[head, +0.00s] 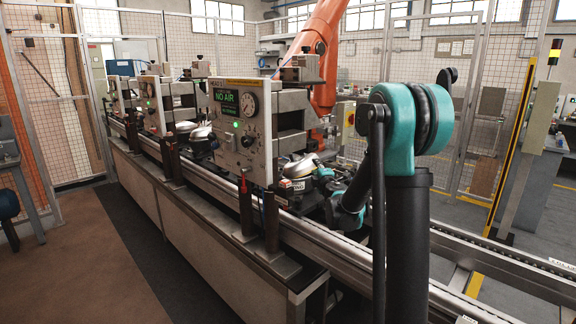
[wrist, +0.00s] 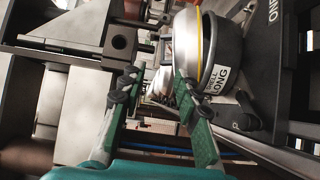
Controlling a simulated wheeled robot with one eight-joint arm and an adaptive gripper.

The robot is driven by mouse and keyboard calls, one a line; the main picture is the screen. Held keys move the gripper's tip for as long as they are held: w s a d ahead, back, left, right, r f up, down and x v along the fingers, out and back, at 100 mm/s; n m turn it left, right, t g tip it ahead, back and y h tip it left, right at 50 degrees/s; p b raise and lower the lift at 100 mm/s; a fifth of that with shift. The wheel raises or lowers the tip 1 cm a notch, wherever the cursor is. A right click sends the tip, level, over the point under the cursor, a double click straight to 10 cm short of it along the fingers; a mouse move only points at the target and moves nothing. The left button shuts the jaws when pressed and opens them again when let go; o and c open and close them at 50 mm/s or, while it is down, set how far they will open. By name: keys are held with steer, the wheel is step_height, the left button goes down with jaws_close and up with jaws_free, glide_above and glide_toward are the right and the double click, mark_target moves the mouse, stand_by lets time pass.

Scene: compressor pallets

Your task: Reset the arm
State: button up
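My arm (head: 400,120), teal and black, stands at the right of the head view and bends down towards the line of test stations. In the wrist view my gripper (wrist: 158,85) has its two green-padded fingers apart, with nothing held between them. A silver, dark-based compressor (wrist: 187,45) with a yellow band and a white label ending in "LONG" sits just right of and beyond the right finger. I cannot tell if they touch. In the head view, a silver compressor (head: 298,167) sits at the nearest station, beside my arm's lower end; the fingers are hard to make out.
The nearest station's panel (head: 238,118) reads "NO AIR". Its metal clamp block (head: 292,105) overhangs the compressor; dark station parts (wrist: 75,28) also crowd my gripper's left. A conveyor rail (head: 345,250) runs along the line. Wire fencing (head: 440,85) and an orange robot (head: 318,50) stand behind. The brown floor (head: 80,260) at left is clear.

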steer(key=s+d+m+g+h, duration=0.2)
steer(key=s+d+m+h, duration=0.4)
steer(key=s+d+m, duration=0.35)
steer(key=s+d+f+m+g+h, duration=0.2)
steer(key=s+d+f+m+g, duration=0.35)
steer(key=s, duration=0.55)
steer(key=s+a+f+m+g+y, duration=0.2)
steer(key=s+f, duration=0.6)
steer(key=s, duration=0.4)
steer(key=s+a+f+m+g+y, duration=0.2)
steer(key=s+f, duration=0.6)
steer(key=s, duration=0.5)
steer(key=a+g+y, duration=0.1)
steer(key=a+g, duration=0.1)
steer(key=a, duration=0.1)
steer(key=shift+s+f+m, duration=0.15)
steer(key=shift+f+m, duration=0.15)
steer(key=shift+f, duration=0.05)
steer(key=shift+a, duration=0.1)
